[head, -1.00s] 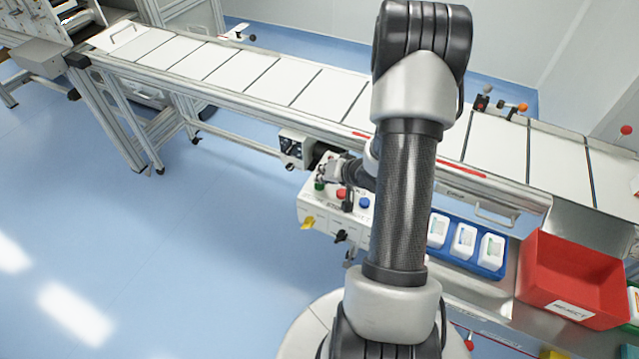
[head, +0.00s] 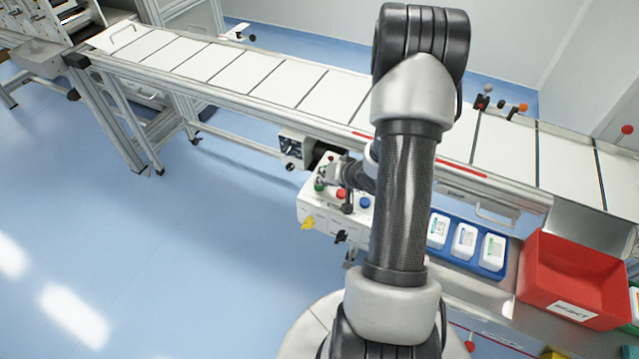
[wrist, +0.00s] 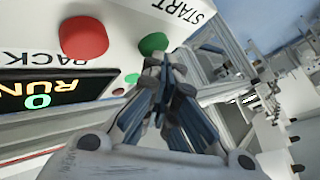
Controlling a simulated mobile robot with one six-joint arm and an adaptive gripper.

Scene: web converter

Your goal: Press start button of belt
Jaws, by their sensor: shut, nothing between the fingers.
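The white control box (head: 312,214) stands at the near side of the belt, with a green button (head: 319,186), a red button (head: 341,193) and a blue button (head: 365,202) on top. In the wrist view the green button (wrist: 153,43) sits beside the word START, with the red button (wrist: 83,37) to its left. My gripper (wrist: 165,65) is shut and empty, its fingertips right by the green button's lower edge. I cannot tell whether they touch it. The display (wrist: 50,92) reads RUN and 0. In the head view my gripper (head: 325,177) is small at the green button.
The belt (head: 250,72) with white slats runs behind the box. A grey motor unit (head: 292,147) sits close behind my gripper. A blue tray (head: 437,252) with white packs and a red bin (head: 570,258) stand to the right. The floor at left is clear.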

